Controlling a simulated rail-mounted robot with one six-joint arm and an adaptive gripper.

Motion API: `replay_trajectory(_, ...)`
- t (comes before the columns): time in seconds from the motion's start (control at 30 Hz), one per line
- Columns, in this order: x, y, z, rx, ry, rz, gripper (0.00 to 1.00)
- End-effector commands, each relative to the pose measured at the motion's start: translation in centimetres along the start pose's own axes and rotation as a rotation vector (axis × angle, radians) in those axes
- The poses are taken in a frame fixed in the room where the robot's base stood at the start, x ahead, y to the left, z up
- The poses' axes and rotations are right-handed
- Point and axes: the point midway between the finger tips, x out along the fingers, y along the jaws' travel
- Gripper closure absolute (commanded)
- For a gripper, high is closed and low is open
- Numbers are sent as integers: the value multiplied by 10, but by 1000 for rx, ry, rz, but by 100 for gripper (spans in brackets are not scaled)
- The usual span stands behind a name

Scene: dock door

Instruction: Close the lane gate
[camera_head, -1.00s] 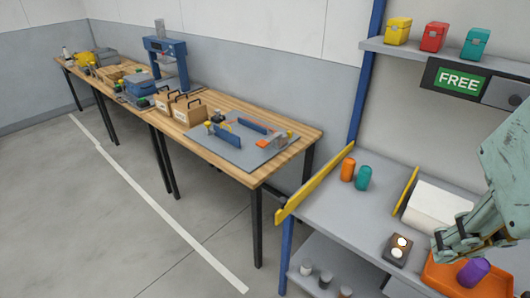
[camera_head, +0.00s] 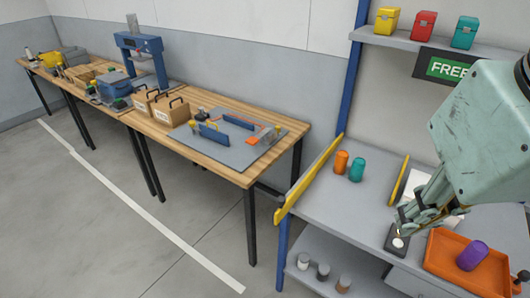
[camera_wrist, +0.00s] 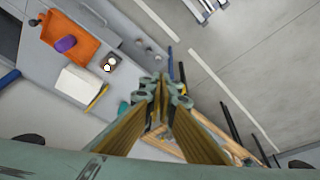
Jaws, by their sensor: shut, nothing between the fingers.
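I cannot tell for sure which part is the lane gate. On the wooden bench a grey board (camera_head: 240,156) carries two blue walls, front (camera_head: 213,135) and back (camera_head: 238,121), with a thin orange strip (camera_head: 262,136) at their right end. My gripper (camera_head: 408,226) is shut and empty, above the grey counter near a small dark box with two round buttons (camera_head: 397,243), well right of the board. In the wrist view my gripper (camera_wrist: 165,84) points past the counter; the board is not clearly seen there.
A long yellow panel (camera_head: 308,180) edges the counter's left side. Orange (camera_head: 341,162) and teal (camera_head: 356,169) cylinders stand beside it. An orange tray (camera_head: 445,246) holds a purple cylinder (camera_head: 472,255). A blue post (camera_head: 353,90) rises behind. The floor before the bench is clear.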

Motion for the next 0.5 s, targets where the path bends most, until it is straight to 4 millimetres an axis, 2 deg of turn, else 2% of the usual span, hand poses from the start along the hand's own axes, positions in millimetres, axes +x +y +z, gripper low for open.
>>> replay_trajectory(0.27, 0, 0, -4, -9, -6, 1, 100)
replay_trajectory(0.5, 0, -2, -19, -51, -37, 6, 100)
